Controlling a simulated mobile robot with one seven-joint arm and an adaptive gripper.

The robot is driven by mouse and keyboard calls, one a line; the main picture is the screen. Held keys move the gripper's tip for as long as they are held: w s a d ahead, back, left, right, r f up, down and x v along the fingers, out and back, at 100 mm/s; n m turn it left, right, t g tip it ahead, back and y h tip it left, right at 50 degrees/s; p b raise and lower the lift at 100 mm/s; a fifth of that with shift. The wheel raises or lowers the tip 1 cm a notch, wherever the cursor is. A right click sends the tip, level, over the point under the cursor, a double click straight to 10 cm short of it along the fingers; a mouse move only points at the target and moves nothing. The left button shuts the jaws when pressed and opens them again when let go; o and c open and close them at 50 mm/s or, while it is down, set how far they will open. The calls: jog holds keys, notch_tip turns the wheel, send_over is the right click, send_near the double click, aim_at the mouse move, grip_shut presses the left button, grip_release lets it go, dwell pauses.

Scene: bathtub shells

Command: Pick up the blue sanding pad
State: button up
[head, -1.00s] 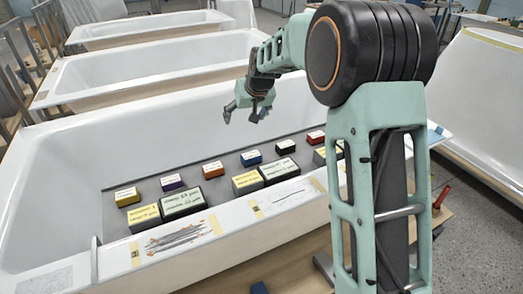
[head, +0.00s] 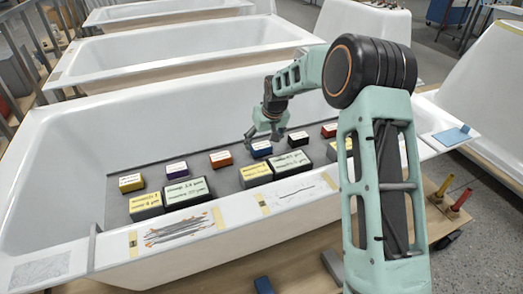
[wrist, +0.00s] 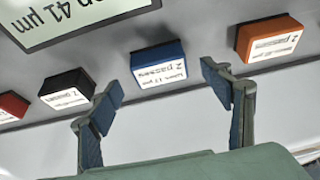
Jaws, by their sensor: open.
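The blue sanding pad (head: 262,149) lies in the row of small pads on the grey mat inside the nearest tub, with a white label on it. In the wrist view the blue pad (wrist: 158,64) is just beyond my gripper (wrist: 163,98), roughly midway between the two spread fingers. My gripper (head: 264,137) is open and empty. In the head view it hangs over the blue pad and hides a little of it. I cannot tell the exact height between them.
An orange pad (wrist: 270,40) and a black pad (wrist: 68,89) flank the blue one. Larger labelled blocks (head: 291,164) stand nearer the front rim. A purple pad (head: 177,169) and yellow pad (head: 131,183) are to the left. A red pad (head: 329,131) is to the right.

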aim_at(261, 145)
jog(key=x, duration=0.4)
jog(key=shift+r, duration=0.1)
jog(key=c, duration=1.2)
jog(key=shift+r, duration=0.15)
jog(key=shift+c, duration=0.2)
jog(key=shift+r, duration=0.25)
notch_tip(261, 145, up, 2)
jog(key=shift+w+r, duration=0.1)
jog(key=shift+r, duration=0.05)
jog(key=s+a+r, duration=0.2)
jog(key=s+r, duration=0.8)
jog(key=s, duration=0.4)
jog(key=shift+p, duration=0.4)
